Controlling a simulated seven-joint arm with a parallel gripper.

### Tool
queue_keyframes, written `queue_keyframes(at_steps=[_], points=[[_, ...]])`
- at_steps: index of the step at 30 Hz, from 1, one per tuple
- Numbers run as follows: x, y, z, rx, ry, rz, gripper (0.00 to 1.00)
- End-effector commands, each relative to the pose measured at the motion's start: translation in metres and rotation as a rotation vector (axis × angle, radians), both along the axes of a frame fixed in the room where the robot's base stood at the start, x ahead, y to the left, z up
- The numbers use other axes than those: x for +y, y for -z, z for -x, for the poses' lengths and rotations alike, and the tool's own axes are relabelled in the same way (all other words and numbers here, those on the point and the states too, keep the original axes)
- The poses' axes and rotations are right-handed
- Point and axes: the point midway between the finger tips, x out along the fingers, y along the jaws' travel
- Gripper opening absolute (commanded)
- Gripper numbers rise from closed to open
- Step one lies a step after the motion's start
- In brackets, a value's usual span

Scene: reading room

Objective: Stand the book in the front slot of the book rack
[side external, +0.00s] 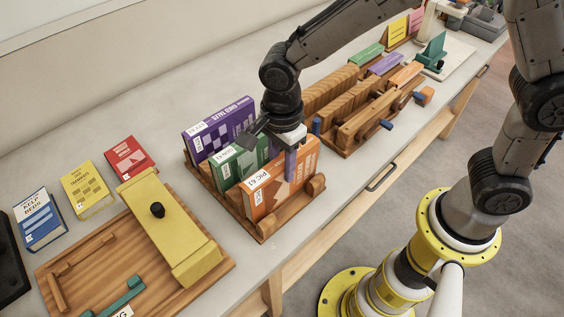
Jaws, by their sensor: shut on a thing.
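The orange book (272,193) stands upright in the front slot of the wooden book rack (262,228), its spine facing left. My gripper (288,168) is over the rack, pointing down, shut on the orange book near its upper edge. One purple-grey finger lies against the book's front face; the other finger is hidden behind the book. The green book (232,167) stands in the middle slot and the purple book (212,131) in the back slot. The book's lower edge is hidden by the rack's front parts, so I cannot tell whether it is fully seated.
Left are a wooden tray (62,262) with a yellow block (165,225) with a black knob, and blue (40,220), yellow (87,188) and red (130,158) books. Wooden racks (352,142) with slats and blue-ended handles stand close to the right. Bare tabletop (120,115) lies behind.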

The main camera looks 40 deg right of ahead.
Motion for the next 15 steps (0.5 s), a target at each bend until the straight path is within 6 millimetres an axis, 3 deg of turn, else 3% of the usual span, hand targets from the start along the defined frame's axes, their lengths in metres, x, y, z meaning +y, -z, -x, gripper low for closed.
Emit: queue_keyframes(at_steps=[15], points=[[0.0003,0.0082,-0.0005,-0.001,0.000,-0.001,0.00]])
